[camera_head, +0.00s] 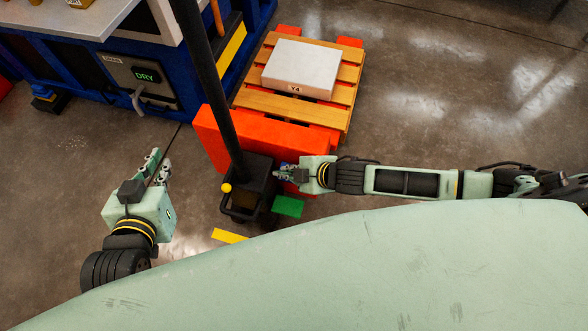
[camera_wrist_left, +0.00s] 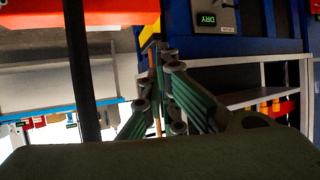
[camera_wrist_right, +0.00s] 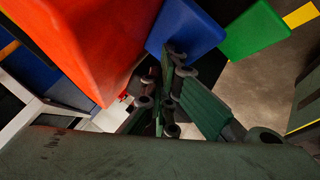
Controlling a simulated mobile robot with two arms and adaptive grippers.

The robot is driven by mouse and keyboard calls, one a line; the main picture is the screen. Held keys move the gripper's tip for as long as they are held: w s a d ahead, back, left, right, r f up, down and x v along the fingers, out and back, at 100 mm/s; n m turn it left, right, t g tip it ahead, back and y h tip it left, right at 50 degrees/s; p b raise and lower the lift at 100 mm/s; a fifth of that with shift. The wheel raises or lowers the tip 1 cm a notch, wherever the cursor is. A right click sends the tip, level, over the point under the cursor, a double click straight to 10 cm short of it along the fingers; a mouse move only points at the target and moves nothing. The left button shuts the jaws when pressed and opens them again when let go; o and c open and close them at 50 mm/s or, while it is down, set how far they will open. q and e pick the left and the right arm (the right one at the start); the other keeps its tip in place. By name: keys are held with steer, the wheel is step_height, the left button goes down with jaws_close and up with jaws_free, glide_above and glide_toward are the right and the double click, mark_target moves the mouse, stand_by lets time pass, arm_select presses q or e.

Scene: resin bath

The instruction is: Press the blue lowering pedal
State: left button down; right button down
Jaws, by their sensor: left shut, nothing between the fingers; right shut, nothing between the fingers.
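The blue pedal (camera_wrist_right: 186,28) is a flat blue block at the top of the right wrist view, beside the orange body (camera_wrist_right: 95,40) of the pallet truck. The green pedal (camera_wrist_right: 255,32) sits to its right. In the head view the green pedal (camera_head: 287,206) is clear, but the blue pedal is mostly hidden by my right gripper (camera_head: 281,173). That gripper is shut and empty, with its fingertips close to the blue pedal; I cannot tell whether they touch. My left gripper (camera_head: 160,163) is shut and empty, away to the left above the floor.
The truck's black pole (camera_head: 212,95) rises between my arms, with a yellow-knobbed handle (camera_head: 226,188) at its base. A wooden pallet (camera_head: 265,103) bearing a white slab (camera_head: 302,66) lies behind. A blue bench with a DRY panel (camera_head: 145,76) stands at left. Floor at right is clear.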

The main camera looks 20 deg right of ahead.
arm_select(q)
steer(key=shift+w+d+r+t, duration=0.15)
steer(key=shift+w+r+t, duration=0.25)
steer(key=shift+r, duration=0.15)
arm_select(e)
steer(key=shift+d+f, duration=0.15)
steer(key=shift+f, duration=0.3)
arm_select(q)
steer(key=shift+s, duration=0.1)
arm_select(e)
steer(key=shift+r+p, duration=0.45)
steer(key=shift+r, duration=0.05)
steer(key=shift+r+p, duration=0.4)
steer(key=shift+p, duration=0.15)
steer(key=shift+r+p, duration=0.45)
steer(key=shift+p, duration=0.1)
arm_select(q)
steer(key=s+a+f+g+y, duration=0.1)
steer(key=s+a+f+g, duration=0.1)
steer(key=s+f+g, duration=0.2)
steer(key=s+a+f+g+y+p, duration=0.1)
steer(key=s+a+f+g, duration=0.2)
steer(key=s, duration=0.8)
steer(key=shift+s+a+f+g, duration=0.25)
steer(key=shift+f+g, duration=0.85)
steer(key=shift+g, duration=0.2)
arm_select(e)
steer(key=shift+r, duration=0.45)
steer(key=shift+r, duration=0.1)
